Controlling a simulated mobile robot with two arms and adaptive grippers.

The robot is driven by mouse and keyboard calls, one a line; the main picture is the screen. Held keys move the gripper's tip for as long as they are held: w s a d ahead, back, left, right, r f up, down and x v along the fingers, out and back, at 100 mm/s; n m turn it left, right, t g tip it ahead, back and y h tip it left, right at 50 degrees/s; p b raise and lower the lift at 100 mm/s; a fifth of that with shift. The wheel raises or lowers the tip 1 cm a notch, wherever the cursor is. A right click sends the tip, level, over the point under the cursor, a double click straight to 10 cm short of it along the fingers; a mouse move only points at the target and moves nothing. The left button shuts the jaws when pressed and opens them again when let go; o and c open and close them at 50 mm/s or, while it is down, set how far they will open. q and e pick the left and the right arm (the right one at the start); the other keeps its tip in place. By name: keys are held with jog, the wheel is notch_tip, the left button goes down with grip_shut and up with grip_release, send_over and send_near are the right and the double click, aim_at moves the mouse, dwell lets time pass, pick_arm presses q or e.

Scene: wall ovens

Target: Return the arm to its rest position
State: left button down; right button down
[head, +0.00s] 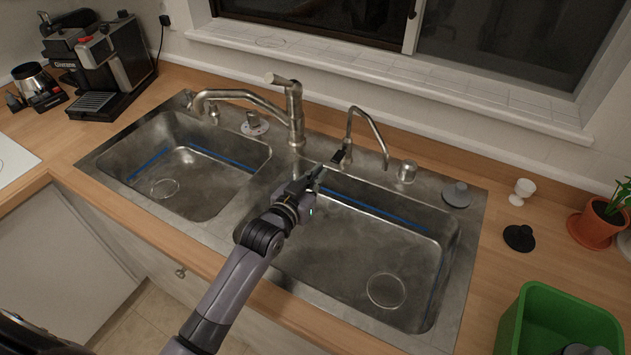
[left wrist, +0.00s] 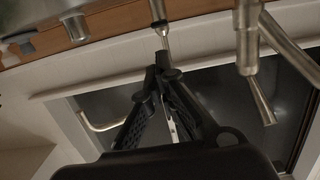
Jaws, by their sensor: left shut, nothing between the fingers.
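My left gripper (head: 318,172) reaches over the divider of a double steel sink in the head view. It is shut and empty, its tip just in front of the base of the small curved tap (head: 367,124). In the left wrist view the black fingers of my left gripper (left wrist: 162,62) meet at their tips, with nothing between them. The small tap's base (left wrist: 160,22) shows just beyond the tips there; I cannot tell whether they touch. My right gripper is not in either view.
The main faucet (head: 294,112) stands behind the sink (head: 106,160). A coffee machine (head: 112,58) is at the far left. A green bin (head: 508,335), a plant pot (head: 592,228) and a white egg cup (head: 523,190) are at the right. The space above the basins is mostly clear.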

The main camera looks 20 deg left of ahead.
pick_arm(q)
jog(key=shift+s+a, duration=0.1)
jog(key=shift+s, duration=0.55)
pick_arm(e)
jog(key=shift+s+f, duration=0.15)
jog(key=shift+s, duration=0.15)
pick_arm(q)
jog(key=shift+r, duration=0.1)
